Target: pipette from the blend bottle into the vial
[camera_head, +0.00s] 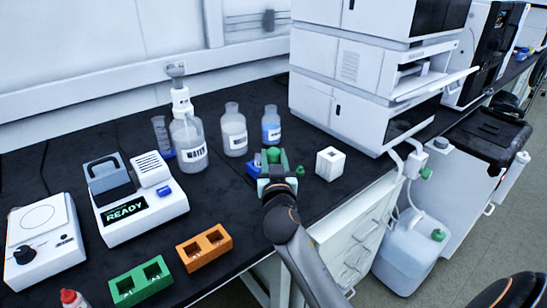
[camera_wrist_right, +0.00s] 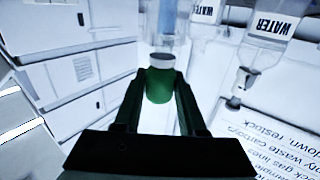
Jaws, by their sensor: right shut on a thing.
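My right gripper (camera_head: 277,181) is shut on a green thing (camera_wrist_right: 159,88) with a pale round top, over the bench in front of the bottles. It may be the pipette; its lower end is hidden. A bottle of blue liquid (camera_head: 271,132) stands behind it, its label too small to read. Left of that are a clear bottle (camera_head: 234,139) and a bottle marked WATER (camera_head: 188,153) with a dispenser top. I cannot tell which is the blend bottle. No vial shows clearly. My left gripper is not in view.
A white block (camera_head: 330,163) with a hole stands right of the gripper, near the tall white instrument stack (camera_head: 340,90). A blue item (camera_head: 253,169) sits left of the gripper. Orange (camera_head: 204,248) and green (camera_head: 141,284) racks and a READY device (camera_head: 145,212) stand at left.

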